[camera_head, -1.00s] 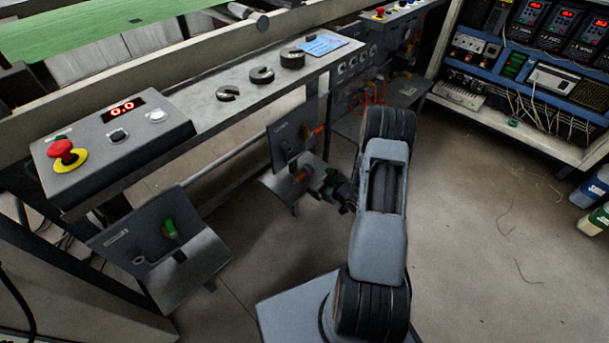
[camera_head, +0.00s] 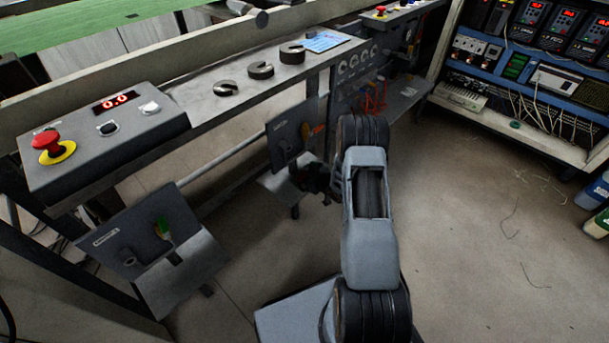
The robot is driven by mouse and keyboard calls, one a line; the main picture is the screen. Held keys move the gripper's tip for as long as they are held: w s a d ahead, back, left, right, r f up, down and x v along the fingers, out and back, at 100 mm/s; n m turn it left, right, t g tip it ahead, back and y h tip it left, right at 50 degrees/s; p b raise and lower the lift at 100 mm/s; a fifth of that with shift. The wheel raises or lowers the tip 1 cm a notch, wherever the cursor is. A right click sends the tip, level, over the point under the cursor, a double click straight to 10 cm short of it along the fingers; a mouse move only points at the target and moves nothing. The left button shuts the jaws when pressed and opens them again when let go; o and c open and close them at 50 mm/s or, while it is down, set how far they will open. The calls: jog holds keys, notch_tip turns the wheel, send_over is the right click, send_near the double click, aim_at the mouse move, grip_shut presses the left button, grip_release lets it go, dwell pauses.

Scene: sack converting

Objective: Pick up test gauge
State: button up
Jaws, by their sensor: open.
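No object is clearly recognisable as the test gauge. Two grey bracket panels hang below the bench. The front one (camera_head: 110,240) carries a green-handled piece (camera_head: 163,228), and the rear one (camera_head: 287,130) carries an orange-handled piece (camera_head: 318,129). My gripper (camera_head: 314,178) is small, dark and partly behind my arm, beside the small shelf (camera_head: 275,187) of the rear bracket. It is open. I see nothing held, though its fingertips are hard to make out and hide part of the shelf.
A control box (camera_head: 90,155) with a red stop button (camera_head: 46,140) stands at left. An equipment rack (camera_head: 540,70) is at right. Floor right of my arm is mostly clear.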

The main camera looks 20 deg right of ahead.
jog(key=shift+c, duration=0.3)
jog(key=c, duration=0.6)
jog(key=shift+r, duration=0.1)
